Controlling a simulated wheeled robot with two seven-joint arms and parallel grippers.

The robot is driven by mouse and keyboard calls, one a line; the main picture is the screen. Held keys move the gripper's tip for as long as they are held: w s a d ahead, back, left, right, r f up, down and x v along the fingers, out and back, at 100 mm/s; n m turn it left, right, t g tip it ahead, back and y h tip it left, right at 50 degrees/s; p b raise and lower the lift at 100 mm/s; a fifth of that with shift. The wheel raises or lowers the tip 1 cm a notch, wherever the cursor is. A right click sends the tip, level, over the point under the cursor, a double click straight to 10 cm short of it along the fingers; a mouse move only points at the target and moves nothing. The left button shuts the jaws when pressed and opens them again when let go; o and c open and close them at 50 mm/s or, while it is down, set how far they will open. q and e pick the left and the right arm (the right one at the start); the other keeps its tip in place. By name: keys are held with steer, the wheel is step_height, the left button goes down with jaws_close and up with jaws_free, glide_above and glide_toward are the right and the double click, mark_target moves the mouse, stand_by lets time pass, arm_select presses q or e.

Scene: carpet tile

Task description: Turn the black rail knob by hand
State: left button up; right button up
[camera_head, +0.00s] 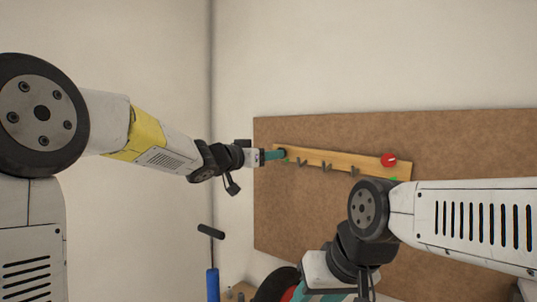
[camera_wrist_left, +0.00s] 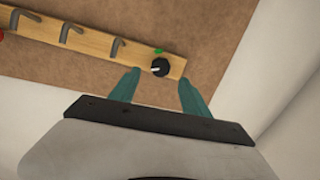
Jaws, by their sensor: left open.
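The black rail knob (camera_wrist_left: 160,67) is round with a white pointer line, which points left in the left wrist view. It sits at one end of the wooden rail (camera_wrist_left: 95,47), near a green mark (camera_wrist_left: 158,51). In the head view the knob (camera_head: 281,153) is at the rail's left end, partly hidden by my fingers. My left gripper (camera_wrist_left: 160,78) is open, its teal fingers on either side of the knob; I cannot tell whether they touch it. In the head view the left gripper (camera_head: 272,155) points right at the rail. My right gripper (camera_head: 320,296) is low, cut off by the frame's bottom edge.
A red knob (camera_head: 389,160) sits at the rail's right end, with several grey hooks between. The rail is on a brown board (camera_head: 440,140) against a pale wall. A blue-handled object (camera_head: 212,284) stands lower left. My right arm covers the board's lower right.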

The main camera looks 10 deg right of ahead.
arm_select(q)
steer(key=x, duration=0.4)
steer(key=shift+w+d, duration=0.3)
steer(key=shift+c, duration=0.2)
jaws_close()
